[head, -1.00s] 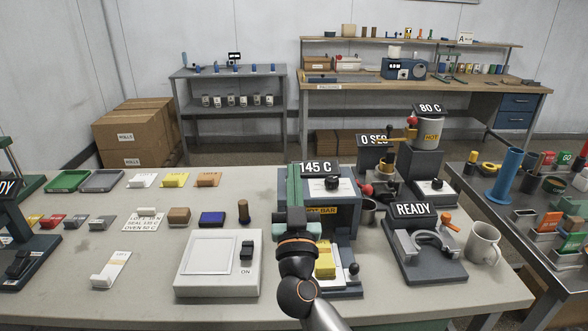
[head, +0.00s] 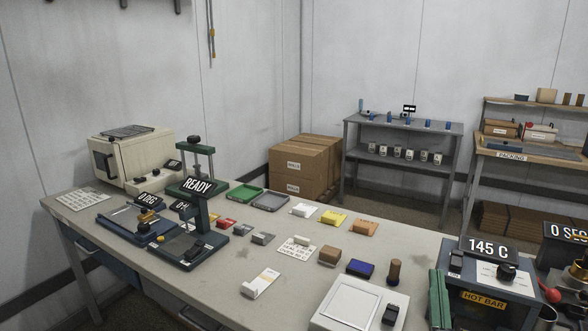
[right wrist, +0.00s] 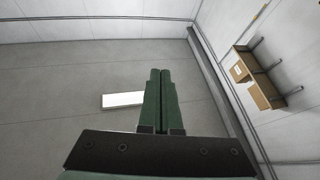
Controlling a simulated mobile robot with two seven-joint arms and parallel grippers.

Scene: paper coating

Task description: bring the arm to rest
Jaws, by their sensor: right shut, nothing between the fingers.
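My right gripper (head: 436,285) shows as a green upright shape at the lower right of the head view, just left of the hot bar unit (head: 484,301) with the 145 C sign. Its arm is below the frame. In the right wrist view its two green fingers (right wrist: 160,75) are together with nothing between them. They point out over grey floor, with a pale wall beyond. My left gripper is in neither view.
The table (head: 262,231) holds a white panel device (head: 350,304), several small blocks and cards, a READY press (head: 190,222) and a beige oven (head: 130,155). Cardboard boxes (head: 305,162) and a grey shelf (head: 405,125) stand behind. The wrist view shows a white rectangle (right wrist: 123,100).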

